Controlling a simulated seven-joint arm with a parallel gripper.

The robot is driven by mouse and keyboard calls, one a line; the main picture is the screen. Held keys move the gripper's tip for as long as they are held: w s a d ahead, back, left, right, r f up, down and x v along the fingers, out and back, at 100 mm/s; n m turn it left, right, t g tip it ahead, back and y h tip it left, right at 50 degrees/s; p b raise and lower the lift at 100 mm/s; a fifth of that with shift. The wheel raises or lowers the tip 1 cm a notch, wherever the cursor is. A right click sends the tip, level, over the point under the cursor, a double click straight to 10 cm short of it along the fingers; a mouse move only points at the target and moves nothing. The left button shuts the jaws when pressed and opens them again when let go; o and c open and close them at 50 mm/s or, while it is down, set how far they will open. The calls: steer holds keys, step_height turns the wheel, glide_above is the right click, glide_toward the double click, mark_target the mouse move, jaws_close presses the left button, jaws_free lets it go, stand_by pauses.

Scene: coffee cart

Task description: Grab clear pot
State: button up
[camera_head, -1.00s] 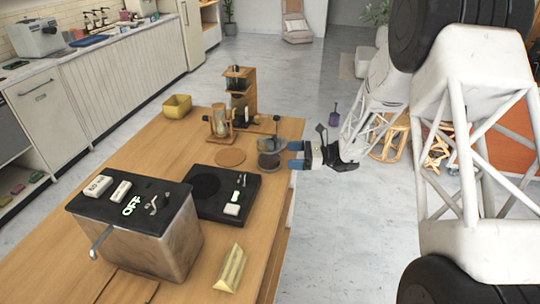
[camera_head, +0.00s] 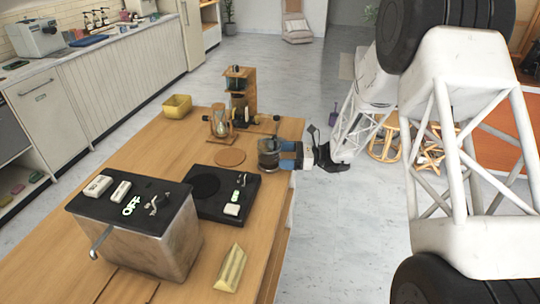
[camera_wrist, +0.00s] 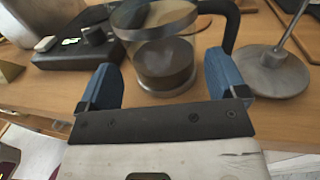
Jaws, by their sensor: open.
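The clear pot (camera_head: 268,156) stands upright near the right edge of the wooden table. In the wrist view the pot (camera_wrist: 163,60) is see-through glass with dark contents low down and a dark handle at its upper right. My gripper (camera_head: 286,155) is at the pot's right side in the head view. In the wrist view my gripper's blue fingers (camera_wrist: 165,88) are open, one on each side of the pot's near part. I cannot tell whether they touch the glass.
A black scale-like plate (camera_head: 222,193) lies left of the pot, with a boxy machine (camera_head: 150,240) nearer. A round metal base with a rod (camera_wrist: 268,72) stands close right of the pot in the wrist view. A wooden stand (camera_head: 240,100) rises behind. A round coaster (camera_head: 230,157) lies left.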

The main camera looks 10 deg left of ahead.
mark_target(271, 154)
steer(key=shift+s+a+r, duration=0.1)
steer(key=shift+s+a, duration=0.05)
steer(key=shift+a, duration=0.7)
steer(key=shift+s+a+f, duration=0.1)
steer(key=shift+s+a, duration=0.1)
steer(key=shift+a, duration=0.65)
steer(key=shift+s+a+r, duration=0.1)
steer(key=shift+s+a, duration=0.05)
steer(key=shift+a, duration=0.7)
steer(key=shift+c, duration=0.5)
steer(key=c, duration=0.7)
steer(key=shift+r, duration=0.1)
